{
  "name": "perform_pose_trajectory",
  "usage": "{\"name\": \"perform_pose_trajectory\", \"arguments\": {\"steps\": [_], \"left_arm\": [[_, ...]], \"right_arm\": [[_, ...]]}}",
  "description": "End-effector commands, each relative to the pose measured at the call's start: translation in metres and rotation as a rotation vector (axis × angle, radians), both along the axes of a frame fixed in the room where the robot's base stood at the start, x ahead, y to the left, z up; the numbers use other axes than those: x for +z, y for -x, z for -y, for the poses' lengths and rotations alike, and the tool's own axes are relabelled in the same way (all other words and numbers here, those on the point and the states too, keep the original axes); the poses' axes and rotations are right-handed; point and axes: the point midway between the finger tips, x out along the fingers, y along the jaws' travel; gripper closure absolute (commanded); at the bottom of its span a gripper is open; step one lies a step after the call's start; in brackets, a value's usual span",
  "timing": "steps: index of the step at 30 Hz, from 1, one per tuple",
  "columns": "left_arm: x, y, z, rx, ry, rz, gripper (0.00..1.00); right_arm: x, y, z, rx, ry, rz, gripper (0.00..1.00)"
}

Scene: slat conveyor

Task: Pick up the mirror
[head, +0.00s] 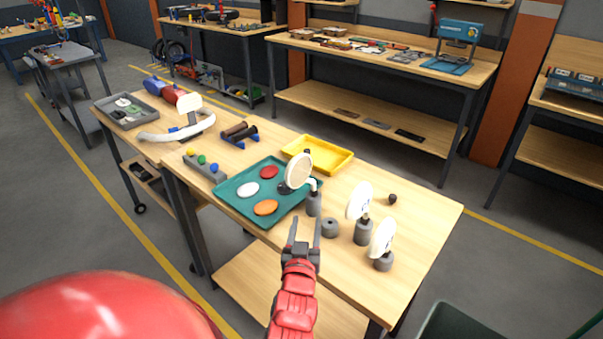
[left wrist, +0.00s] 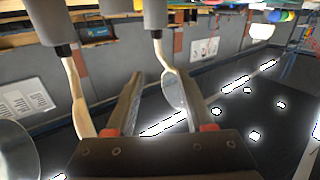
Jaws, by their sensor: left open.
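A round mirror (head: 299,170) with a pale face and tan rim stands upright on a grey cylindrical base with a bent stem, by the front right edge of the green tray. My left gripper (head: 305,226) is open and empty, just in front of and below this stand. In the left wrist view the mirror (left wrist: 175,90) shows steeply angled, upside down, near the right finger of the gripper (left wrist: 158,80). Two similar oval discs on grey bases, one farther (head: 359,202) and one nearer (head: 383,237), stand to the right. My right gripper is out of view.
The green tray (head: 232,203) holds several coloured discs. A yellow tray (head: 330,165) lies behind it. A grey ring (head: 330,228) and a small dark ball (head: 392,199) are on the wooden table (head: 428,215). The table's right end is mostly clear.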

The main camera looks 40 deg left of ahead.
Motion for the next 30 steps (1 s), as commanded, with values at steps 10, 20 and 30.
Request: {"name": "perform_pose_trajectory", "arguments": {"steps": [10,20,30], "left_arm": [[0.004,-0.063,-0.036,0.0,-0.005,0.001,0.46],[0.002,-0.094,-0.052,-0.003,-0.005,0.004,0.46],[0.006,-0.118,-0.064,-0.001,-0.003,-0.001,0.46]], "right_arm": [[0.011,0.0,0.0,0.0,0.0,0.0,0.25],[0.02,0.0,0.0,0.0,0.0,0.0,0.25],[0.039,0.0,0.0,0.0,0.0,0.0,0.25]]}}
